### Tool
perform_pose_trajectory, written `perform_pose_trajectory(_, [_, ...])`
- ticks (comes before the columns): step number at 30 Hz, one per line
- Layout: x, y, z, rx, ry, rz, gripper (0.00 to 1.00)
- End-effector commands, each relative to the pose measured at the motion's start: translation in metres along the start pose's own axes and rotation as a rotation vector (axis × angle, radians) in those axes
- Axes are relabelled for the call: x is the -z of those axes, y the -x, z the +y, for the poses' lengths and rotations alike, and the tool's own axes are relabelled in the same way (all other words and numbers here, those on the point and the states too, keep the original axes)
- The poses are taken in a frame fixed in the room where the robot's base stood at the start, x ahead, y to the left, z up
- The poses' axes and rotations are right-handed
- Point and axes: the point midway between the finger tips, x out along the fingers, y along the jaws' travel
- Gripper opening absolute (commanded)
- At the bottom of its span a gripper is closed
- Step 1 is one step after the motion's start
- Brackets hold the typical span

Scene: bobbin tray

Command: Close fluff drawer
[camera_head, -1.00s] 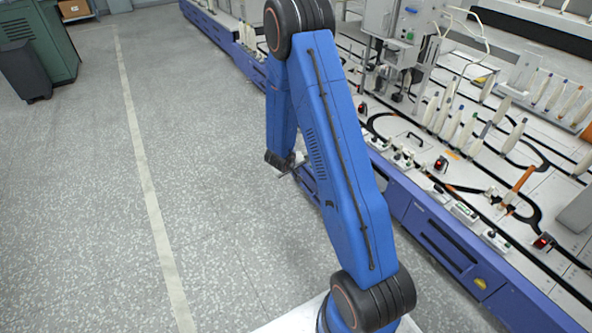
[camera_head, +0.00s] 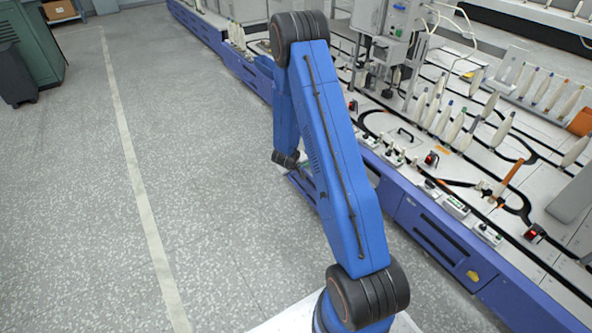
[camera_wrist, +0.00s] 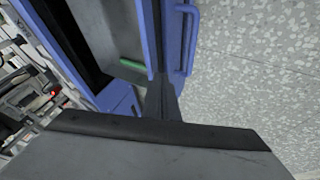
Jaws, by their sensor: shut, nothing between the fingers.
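The fluff drawer shows in the wrist view as a blue front (camera_wrist: 174,38) with a bar handle, standing out from the machine. Behind the front is a grey inside (camera_wrist: 112,30) with a green strip in it. In the head view a bit of the drawer (camera_head: 303,187) shows low beside the machine, mostly behind my arm. My gripper (camera_wrist: 162,82) is shut and empty, with its fingertips at the lower end of the drawer front in the picture. I cannot tell whether they touch it. In the head view the fingers are hidden.
The long blue machine (camera_head: 408,212) carries upright bobbins, dark tracks and small red-lit units on its white top. Speckled grey floor (camera_head: 215,190) lies open to the left, with a pale line (camera_head: 130,165). A green cabinet (camera_head: 35,45) stands at the far left.

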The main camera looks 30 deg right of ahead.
Motion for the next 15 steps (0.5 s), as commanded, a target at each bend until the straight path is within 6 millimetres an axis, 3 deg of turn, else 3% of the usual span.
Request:
perform_pose_trajectory(9, [0.000,-0.001,0.003,0.000,0.000,0.000,0.00])
perform_pose_trajectory(15, [-0.001,-0.011,0.022,-0.001,-0.003,-0.002,0.00])
